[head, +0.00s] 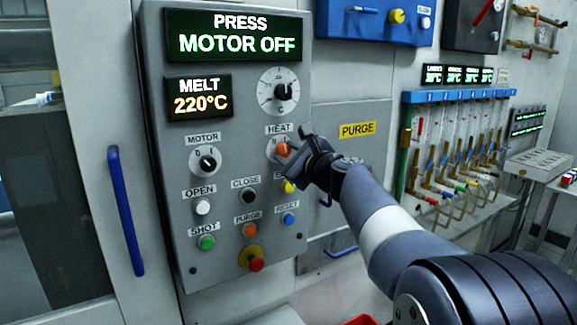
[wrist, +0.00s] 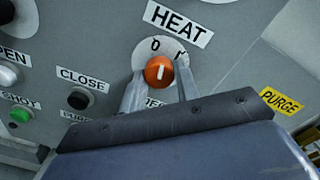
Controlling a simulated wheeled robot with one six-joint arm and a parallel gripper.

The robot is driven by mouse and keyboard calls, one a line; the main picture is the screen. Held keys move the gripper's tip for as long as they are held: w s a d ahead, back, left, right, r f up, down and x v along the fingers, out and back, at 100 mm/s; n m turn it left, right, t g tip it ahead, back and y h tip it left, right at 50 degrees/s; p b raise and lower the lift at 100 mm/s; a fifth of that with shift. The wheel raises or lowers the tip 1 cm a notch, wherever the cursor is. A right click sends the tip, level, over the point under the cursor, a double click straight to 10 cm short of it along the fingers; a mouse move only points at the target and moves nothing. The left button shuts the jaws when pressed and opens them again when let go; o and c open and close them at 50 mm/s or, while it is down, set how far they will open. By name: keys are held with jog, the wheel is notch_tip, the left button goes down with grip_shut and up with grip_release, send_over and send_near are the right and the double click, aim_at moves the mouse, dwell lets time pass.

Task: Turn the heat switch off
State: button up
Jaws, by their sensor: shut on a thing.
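The heat switch is an orange knob (wrist: 159,71) on a round white dial under the HEAT label (wrist: 177,26). It also shows in the head view (head: 282,149), partly behind my gripper. My gripper (wrist: 157,84) is shut on the knob, one finger on each side of it. In the head view my gripper (head: 291,149) reaches the panel from the right. The knob's white line points nearly straight up in the wrist view, between the 0 and I marks and nearer the 0.
The grey control panel (head: 178,259) has a MOTOR knob (head: 207,160) at left and several push buttons below. Displays read PRESS MOTOR OFF (head: 236,35) and MELT 220°C (head: 198,97). A blue door handle (head: 126,210) stands left of the panel.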

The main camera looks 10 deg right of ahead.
jog(key=shift+n+b, duration=1.5)
jog(key=shift+n, duration=0.6)
jog(key=o, duration=1)
jog(key=shift+c, duration=0.2)
jog(key=b+v, duration=0.1)
jog(key=v, duration=0.9)
jog(key=shift+s+b, duration=0.4)
